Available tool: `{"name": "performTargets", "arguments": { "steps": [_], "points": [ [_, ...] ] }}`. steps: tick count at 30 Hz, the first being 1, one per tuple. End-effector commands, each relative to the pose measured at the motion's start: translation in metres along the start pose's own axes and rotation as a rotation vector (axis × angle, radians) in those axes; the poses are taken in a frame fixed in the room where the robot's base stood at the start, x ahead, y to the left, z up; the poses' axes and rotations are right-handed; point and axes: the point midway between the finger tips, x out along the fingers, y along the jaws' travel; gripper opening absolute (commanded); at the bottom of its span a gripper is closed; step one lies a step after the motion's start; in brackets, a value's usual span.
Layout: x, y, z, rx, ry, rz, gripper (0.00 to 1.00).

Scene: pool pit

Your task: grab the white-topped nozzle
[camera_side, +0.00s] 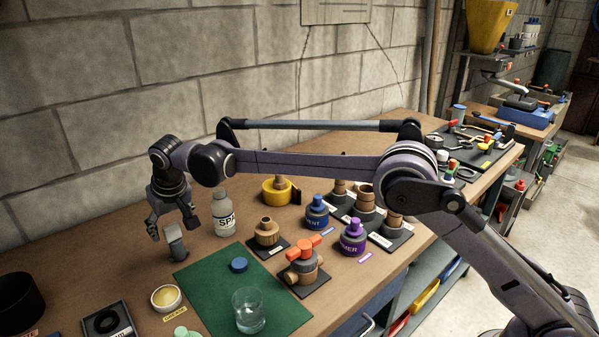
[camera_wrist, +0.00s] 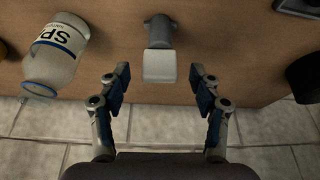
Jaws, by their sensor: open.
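The nozzle (camera_side: 175,243) stands on the wooden bench near the wall, a small grey piece. In the wrist view the nozzle (camera_wrist: 159,65) shows a pale, whitish block-shaped top over a grey body. My gripper (camera_side: 172,228) points down just above it in the side view, its fingers spread. In the wrist view my gripper (camera_wrist: 159,78) has one finger on each side of the pale top, with a gap on both sides. The fingers appear empty. Whether the fingertips are level with the top is hard to tell.
A pale labelled bottle (camera_side: 223,214) stands close to the right of my gripper; it also shows in the wrist view (camera_wrist: 56,55). A green mat (camera_side: 205,282) with a glass (camera_side: 248,311) and a blue cap (camera_side: 239,265) lies in front. A grease tin (camera_side: 166,297) is nearby.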

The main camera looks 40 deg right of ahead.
Motion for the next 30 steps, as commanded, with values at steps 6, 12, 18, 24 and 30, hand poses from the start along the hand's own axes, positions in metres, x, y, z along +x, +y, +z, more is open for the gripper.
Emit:
{"name": "performTargets", "arguments": {
  "steps": [6,12,18,24,30],
  "points": [
    [0.022,0.000,0.000,0.001,0.000,0.000,0.64],
    [0.025,0.000,0.000,0.001,0.000,0.000,0.64],
    [0.024,0.000,0.000,0.001,0.000,0.000,0.24],
    [0.024,0.000,0.000,0.000,0.000,0.000,0.00],
    [0.023,0.000,-0.001,0.000,0.000,-0.001,0.00]
  ]
}}
